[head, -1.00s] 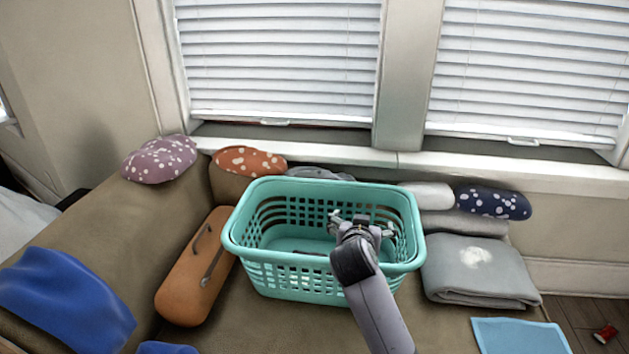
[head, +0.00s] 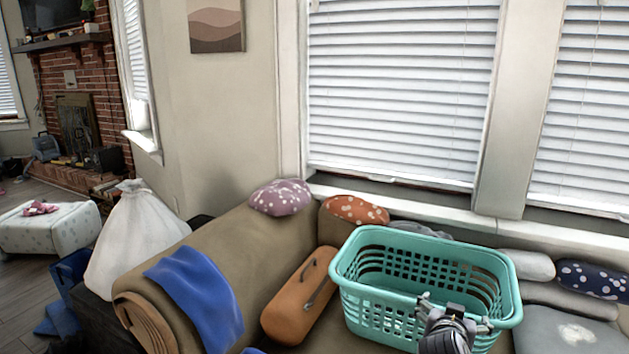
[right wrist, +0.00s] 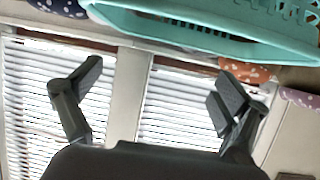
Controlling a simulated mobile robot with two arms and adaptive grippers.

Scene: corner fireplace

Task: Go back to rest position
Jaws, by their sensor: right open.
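My right gripper (head: 455,312) is at the lower right of the head view, in front of the near side of a teal laundry basket (head: 375,287). Its fingers are spread and empty. In the right wrist view the open gripper (right wrist: 163,85) shows nothing between its fingertips except the window behind. The basket rim (right wrist: 200,40) crosses the top of that view. How far the gripper is above the basket is hard to tell. My left gripper is not in view.
The basket stands on a brown couch (head: 240,237). Grey folded fabric (head: 565,330) is at right. A white bag (head: 135,240) and a white ottoman (head: 45,228) stand at far left.

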